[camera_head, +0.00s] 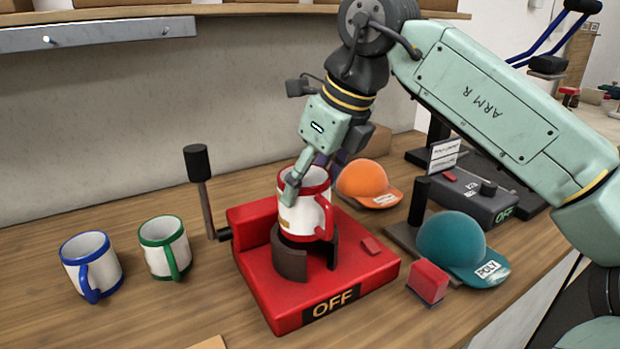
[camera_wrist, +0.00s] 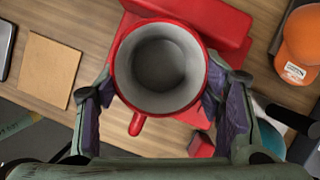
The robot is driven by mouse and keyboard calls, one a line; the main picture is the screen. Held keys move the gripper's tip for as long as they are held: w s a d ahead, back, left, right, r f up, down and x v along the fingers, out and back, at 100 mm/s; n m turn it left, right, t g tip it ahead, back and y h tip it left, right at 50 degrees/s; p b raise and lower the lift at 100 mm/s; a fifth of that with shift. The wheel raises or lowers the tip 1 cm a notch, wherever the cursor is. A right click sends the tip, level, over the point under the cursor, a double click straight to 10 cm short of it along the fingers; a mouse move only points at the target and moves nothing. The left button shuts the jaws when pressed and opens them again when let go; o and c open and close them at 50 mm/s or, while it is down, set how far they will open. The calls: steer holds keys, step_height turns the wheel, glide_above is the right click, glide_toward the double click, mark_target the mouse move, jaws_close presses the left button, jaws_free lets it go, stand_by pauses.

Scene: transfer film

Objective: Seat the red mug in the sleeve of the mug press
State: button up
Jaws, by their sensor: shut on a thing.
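The red mug (camera_head: 305,213) is white with a red rim and handle. It is upright over the dark curved sleeve (camera_head: 290,262) of the red mug press (camera_head: 262,290); its lower part is at the sleeve's top, and I cannot tell how deep it sits. My gripper (camera_head: 305,180) is shut on the mug, one finger on each side of its wall. The wrist view looks down into the empty mug (camera_wrist: 160,72), between both fingers of my gripper (camera_wrist: 163,105), with the handle toward the wrist. The press label reads OFF. The sleeve is hidden in the wrist view.
A blue-handled mug (camera_head: 91,265) and a green-handled mug (camera_head: 164,247) stand left. The press lever (camera_head: 200,180) stands up at its left. Orange (camera_head: 366,182) and teal (camera_head: 455,245) caps, a red block (camera_head: 428,281) and a dark press (camera_head: 475,197) are right.

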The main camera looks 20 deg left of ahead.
mark_target(310, 218)
steer(key=shift+f+b, duration=2.55)
steer(key=shift+f, duration=0.95)
steer(key=o, duration=2)
steer(key=v, duration=1.2)
